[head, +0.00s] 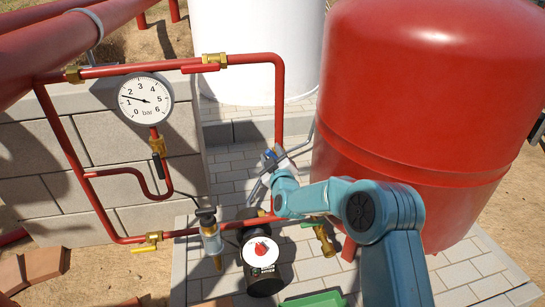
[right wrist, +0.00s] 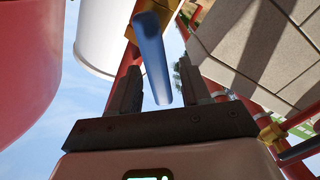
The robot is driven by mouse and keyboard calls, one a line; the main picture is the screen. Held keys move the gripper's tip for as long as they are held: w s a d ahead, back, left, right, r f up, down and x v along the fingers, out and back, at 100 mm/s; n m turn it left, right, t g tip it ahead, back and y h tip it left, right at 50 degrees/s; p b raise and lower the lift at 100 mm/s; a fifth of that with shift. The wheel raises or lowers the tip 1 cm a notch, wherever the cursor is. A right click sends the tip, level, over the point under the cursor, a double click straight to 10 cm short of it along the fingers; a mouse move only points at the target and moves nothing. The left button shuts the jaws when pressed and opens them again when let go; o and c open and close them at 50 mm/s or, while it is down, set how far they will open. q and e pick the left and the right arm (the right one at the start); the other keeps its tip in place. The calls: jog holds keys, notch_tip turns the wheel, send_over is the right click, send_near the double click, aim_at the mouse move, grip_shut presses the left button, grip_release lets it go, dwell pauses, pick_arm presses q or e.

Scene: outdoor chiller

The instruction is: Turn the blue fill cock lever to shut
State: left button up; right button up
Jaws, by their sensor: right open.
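The blue fill cock lever (right wrist: 153,58) shows in the right wrist view as a long bar between the two fingers of my right gripper (right wrist: 160,88). The fingers stand apart on either side of it, with a visible gap. In the head view a small piece of blue (head: 269,154) shows at the tip of my right gripper (head: 272,163), beside the vertical red pipe (head: 279,110). The wrist hides most of the cock there, and its body cannot be made out. My left gripper is not in view.
A large red tank (head: 420,90) stands close on the right. A round pressure gauge (head: 146,98) is on the left before a block wall (head: 45,165). A black pump (head: 262,270) and a yellow-levered valve (head: 147,243) sit low on the pipework.

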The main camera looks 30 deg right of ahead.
grip_shut()
dwell(1.4)
